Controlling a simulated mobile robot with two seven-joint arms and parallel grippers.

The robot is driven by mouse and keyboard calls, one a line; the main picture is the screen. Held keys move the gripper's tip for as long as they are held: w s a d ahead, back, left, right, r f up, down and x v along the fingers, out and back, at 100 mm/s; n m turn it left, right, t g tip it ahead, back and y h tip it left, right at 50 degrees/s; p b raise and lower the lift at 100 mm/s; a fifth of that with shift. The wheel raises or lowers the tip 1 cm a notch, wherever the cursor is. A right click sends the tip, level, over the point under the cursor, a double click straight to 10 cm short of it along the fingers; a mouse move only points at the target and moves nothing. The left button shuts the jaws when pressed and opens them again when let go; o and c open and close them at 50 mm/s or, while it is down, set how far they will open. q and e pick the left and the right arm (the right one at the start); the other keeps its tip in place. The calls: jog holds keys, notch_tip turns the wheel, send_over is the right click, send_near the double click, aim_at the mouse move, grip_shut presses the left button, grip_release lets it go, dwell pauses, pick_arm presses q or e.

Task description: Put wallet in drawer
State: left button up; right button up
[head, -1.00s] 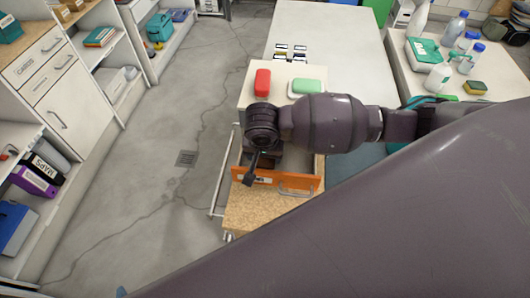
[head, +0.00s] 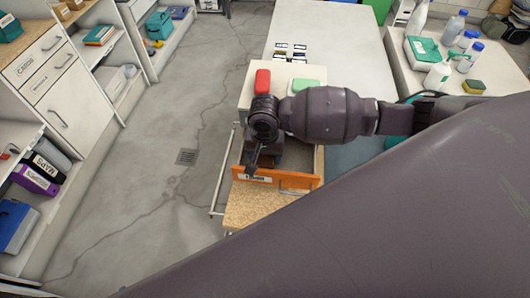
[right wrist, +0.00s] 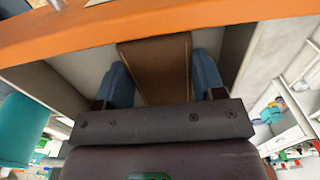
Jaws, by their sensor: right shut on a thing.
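The open drawer has an orange front (head: 298,182), and the front also crosses the top of the right wrist view (right wrist: 90,33). My right gripper (head: 254,163) is over the drawer opening, just behind the front. In the right wrist view, its blue fingers (right wrist: 162,80) are shut on the brown wallet (right wrist: 155,62), which lies between them. The wallet is within the drawer's outline there; I cannot tell whether it touches the drawer floor. In the head view my gripper and arm hide the wallet. My left gripper is not in view.
A red case (head: 262,80) and a green case (head: 306,85) sit on the cabinet top behind my right wrist. Shelves with binders line the left. The floor between is clear.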

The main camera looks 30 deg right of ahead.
aim_at(265, 157)
jog(key=shift+f, duration=0.4)
jog(key=o, duration=1)
notch_tip(265, 157, up, 13)
jog(key=shift+r, duration=0.15)
